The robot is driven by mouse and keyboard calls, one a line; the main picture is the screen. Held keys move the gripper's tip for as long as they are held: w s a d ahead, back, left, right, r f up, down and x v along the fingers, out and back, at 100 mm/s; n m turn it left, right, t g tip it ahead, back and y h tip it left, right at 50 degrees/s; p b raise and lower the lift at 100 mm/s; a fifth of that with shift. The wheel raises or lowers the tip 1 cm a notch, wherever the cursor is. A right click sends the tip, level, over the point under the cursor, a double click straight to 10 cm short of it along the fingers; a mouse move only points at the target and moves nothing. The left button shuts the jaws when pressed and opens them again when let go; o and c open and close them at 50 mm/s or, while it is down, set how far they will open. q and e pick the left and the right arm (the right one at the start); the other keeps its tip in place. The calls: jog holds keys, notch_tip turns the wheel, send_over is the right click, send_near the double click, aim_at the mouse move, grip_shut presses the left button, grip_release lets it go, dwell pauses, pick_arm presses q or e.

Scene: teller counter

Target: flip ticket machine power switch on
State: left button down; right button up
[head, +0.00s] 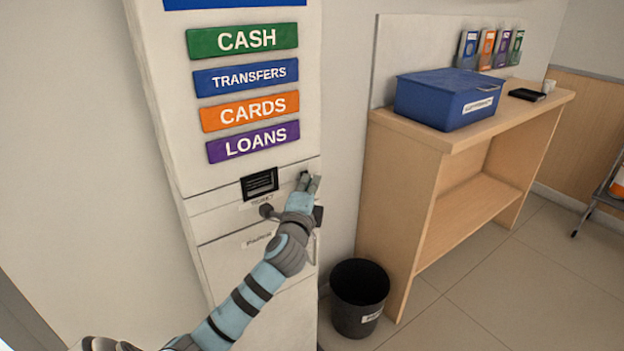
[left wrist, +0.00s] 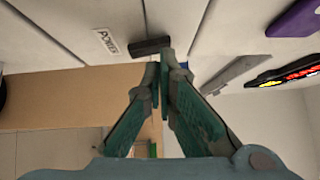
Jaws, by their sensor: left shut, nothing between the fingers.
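The ticket machine (head: 185,120) is a tall white cabinet at the left of the head view, with coloured service labels and a dark ticket slot (head: 260,184). The power switch is a dark bar (left wrist: 150,46) beside a POWER label (left wrist: 106,42) in the left wrist view. My left gripper (head: 312,183) is at the right part of the machine's front, its fingers shut and empty. In the left wrist view its fingertips (left wrist: 161,62) are right by the switch; I cannot tell whether they touch. The gripper largely hides the switch in the head view. My right gripper is out of view.
A wooden counter (head: 400,165) to the right holds a blue box (head: 430,100). A black bin (head: 358,300) stands on the floor between machine and counter. A handle (head: 316,245) is on the lower machine front. The floor to the right is mostly clear.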

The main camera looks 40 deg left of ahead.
pick_arm(q)
jog(key=s+d+r+p, duration=0.1)
jog(key=s+d+p, duration=0.2)
jog(key=s+d, duration=0.5)
jog(key=shift+s+d+r+p, duration=0.25)
jog(key=shift+s+p, duration=0.15)
jog(key=shift+s, duration=0.65)
